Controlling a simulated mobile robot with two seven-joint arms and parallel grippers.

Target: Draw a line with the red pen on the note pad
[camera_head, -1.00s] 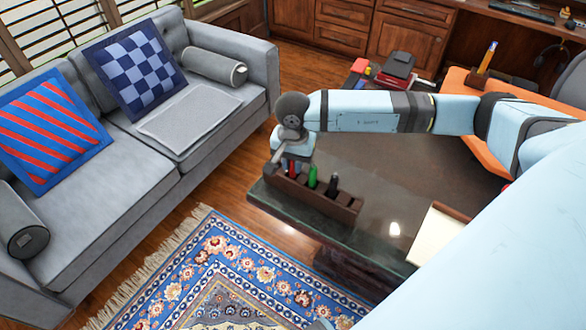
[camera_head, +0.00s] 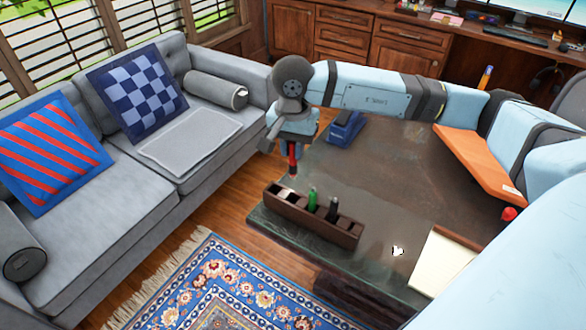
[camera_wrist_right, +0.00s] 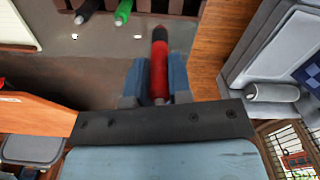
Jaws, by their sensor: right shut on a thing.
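My right gripper (camera_head: 291,150) is shut on the red pen (camera_head: 292,157) and holds it upright above the left end of the wooden pen holder (camera_head: 300,225). In the right wrist view, the red pen (camera_wrist_right: 159,70) sits between the two blue fingers (camera_wrist_right: 159,83). The green pen (camera_head: 312,199) and the black pen (camera_head: 333,210) stand in the holder. The note pad (camera_head: 441,264) lies on the table to the right of the holder, its right part hidden behind my arm. My left gripper is not in view.
A blue stapler-like object (camera_head: 345,127) lies at the back, and an orange board (camera_head: 475,160) at the right. A grey sofa (camera_head: 190,150) stands left, a patterned rug (camera_head: 220,285) in front.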

